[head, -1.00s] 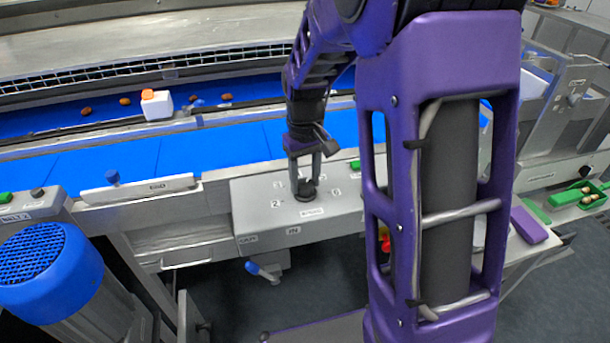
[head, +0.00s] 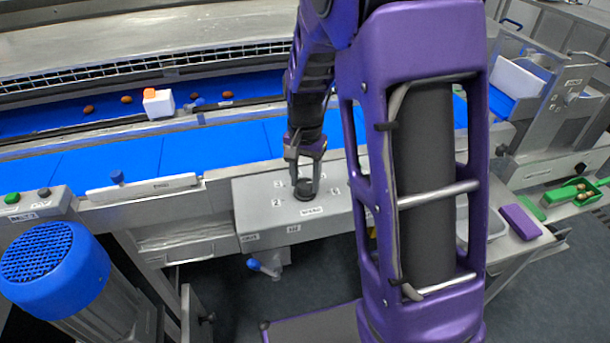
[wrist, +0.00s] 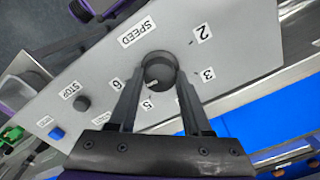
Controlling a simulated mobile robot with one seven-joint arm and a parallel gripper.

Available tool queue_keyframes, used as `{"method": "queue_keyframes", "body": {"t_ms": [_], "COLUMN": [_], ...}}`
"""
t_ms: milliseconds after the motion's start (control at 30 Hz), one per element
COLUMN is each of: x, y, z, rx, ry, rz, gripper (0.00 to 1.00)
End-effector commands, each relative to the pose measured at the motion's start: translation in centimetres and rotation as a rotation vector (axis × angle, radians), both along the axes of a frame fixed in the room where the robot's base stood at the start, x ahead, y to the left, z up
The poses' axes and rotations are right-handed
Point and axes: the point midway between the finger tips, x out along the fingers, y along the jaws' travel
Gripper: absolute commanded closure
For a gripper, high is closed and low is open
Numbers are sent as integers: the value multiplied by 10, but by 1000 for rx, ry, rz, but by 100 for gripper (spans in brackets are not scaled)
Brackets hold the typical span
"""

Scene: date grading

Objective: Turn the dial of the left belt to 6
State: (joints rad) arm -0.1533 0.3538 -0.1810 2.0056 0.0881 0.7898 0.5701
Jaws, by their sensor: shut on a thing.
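The dark round dial (head: 305,191) stands on top of a grey control box (head: 262,209) at the front of the blue belt. My gripper (head: 305,182) points down over it, its two fingers shut on the dial's sides. The wrist view shows the dial (wrist: 159,68) between the fingertips (wrist: 159,76). Number labels 2 (wrist: 202,33), 3 (wrist: 208,75), 5 (wrist: 148,103) and 6 (wrist: 115,84) ring it; the place between 3 and 5 is partly behind a finger. A small pale mark on the dial seems to face near 5, but it is hard to read.
A stop button (wrist: 82,103) and a blue button (wrist: 56,133) sit on the same box. A blue motor (head: 55,268) stands at the front left. A white container with an orange top (head: 158,103) stands by the belt. A purple block (head: 520,222) lies at right.

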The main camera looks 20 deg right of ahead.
Motion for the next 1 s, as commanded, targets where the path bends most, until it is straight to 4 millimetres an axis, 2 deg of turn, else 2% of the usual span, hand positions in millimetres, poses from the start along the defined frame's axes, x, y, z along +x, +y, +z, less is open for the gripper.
{"method": "queue_keyframes", "body": {"t_ms": [300,833,867,1000], "x": [0,1,0,0], "y": [0,0,0,0], "z": [1,0,0,0], "rx": [0,1,1,0], "ry": [-2,-2,-2,-1], "rz": [-111,-133,-133,-132], "gripper": [100,100,46,21]}}
